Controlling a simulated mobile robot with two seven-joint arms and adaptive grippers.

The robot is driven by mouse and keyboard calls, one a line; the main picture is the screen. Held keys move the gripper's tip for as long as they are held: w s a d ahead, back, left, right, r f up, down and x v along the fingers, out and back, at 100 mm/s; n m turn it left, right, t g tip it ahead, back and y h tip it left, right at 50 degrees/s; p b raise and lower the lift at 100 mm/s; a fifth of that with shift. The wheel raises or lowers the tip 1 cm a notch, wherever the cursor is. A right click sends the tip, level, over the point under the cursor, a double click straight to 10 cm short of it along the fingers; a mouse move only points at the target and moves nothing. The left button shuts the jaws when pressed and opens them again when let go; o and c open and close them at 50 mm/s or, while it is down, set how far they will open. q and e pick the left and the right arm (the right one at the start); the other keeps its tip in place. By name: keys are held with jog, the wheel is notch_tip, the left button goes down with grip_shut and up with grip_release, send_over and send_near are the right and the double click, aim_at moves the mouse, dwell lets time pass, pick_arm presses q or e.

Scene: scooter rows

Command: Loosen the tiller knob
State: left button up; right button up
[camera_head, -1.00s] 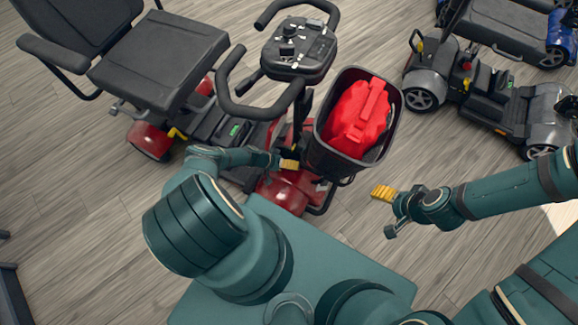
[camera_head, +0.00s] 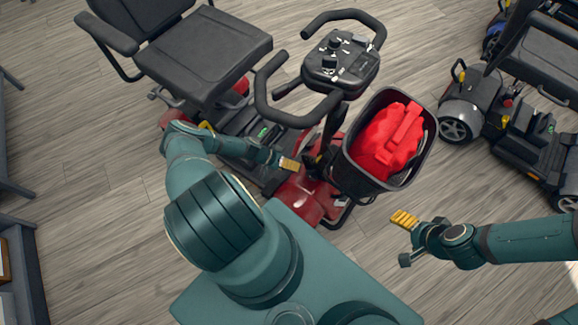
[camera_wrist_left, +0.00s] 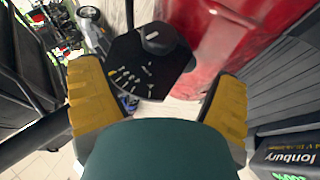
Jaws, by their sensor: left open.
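The red scooter's tiller rises to a black control console (camera_head: 341,62) with looped handlebars. A dark part low on the tiller (camera_head: 318,162) may be the tiller knob, but it is too small to be sure. My left gripper (camera_head: 289,164) is just left of the tiller's foot, above the red front cover (camera_head: 303,197). In the left wrist view, my left gripper (camera_wrist_left: 160,82) is open with nothing between its yellow fingers. A black panel with a round dial (camera_wrist_left: 154,38) and white marks shows beyond them.
A black basket (camera_head: 362,178) with a red bag (camera_head: 390,148) hangs at the tiller's front. The scooter's seat (camera_head: 205,50) is at the upper left. A grey scooter (camera_head: 475,105) stands at right. Shelving (camera_head: 28,270) lines the left edge. Open floor lies between the scooters.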

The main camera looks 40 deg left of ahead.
pick_arm(q)
jog(key=shift+s+a+r, duration=0.2)
jog(key=shift+a+r, duration=0.05)
jog(key=m+g+y+p, duration=0.1)
jog(key=y+p, duration=0.4)
jog(key=y, duration=0.1)
send_near(309, 176)
jog(key=b+x, duration=0.5)
jog(key=x, duration=0.6)
jog(key=shift+d, duration=0.1)
jog(key=shift+h, duration=0.3)
jog(key=c, duration=1.2)
